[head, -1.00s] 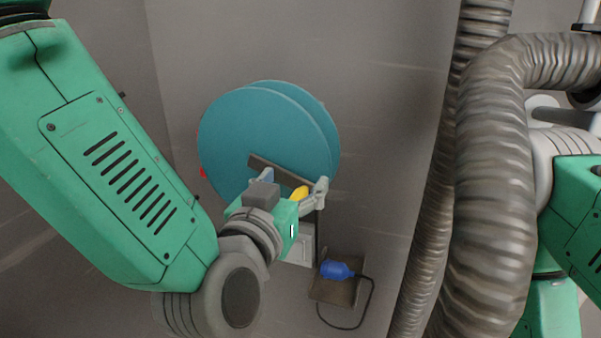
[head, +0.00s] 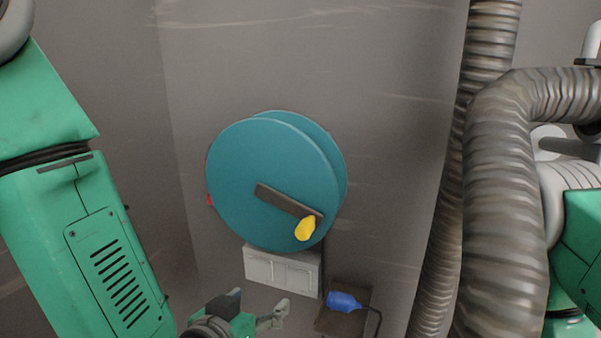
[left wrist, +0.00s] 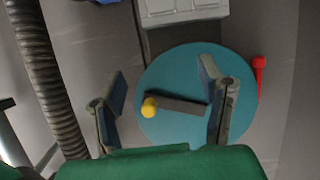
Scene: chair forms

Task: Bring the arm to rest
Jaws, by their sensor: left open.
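My left gripper (head: 256,310) is low in the head view, with its fingers apart and nothing between them. It also shows in the left wrist view (left wrist: 163,98), where its two fingers stand wide apart in front of the teal reel. The teal reel (head: 250,160) has a dark crank bar (head: 285,201) with a yellow knob (head: 305,229) at its lower right end. The gripper is apart from the knob, below and left of it in the head view. My right gripper is not in view; part of my right arm shows at the right edge.
A pale box (head: 283,270) is under the reel. A blue plug-like object (head: 344,301) lies on a brown block (head: 345,322) to its right. A red piece (left wrist: 259,75) shows beside the reel. A thick ribbed hose (head: 508,190) hangs on the right. Bare grey wall surrounds the reel.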

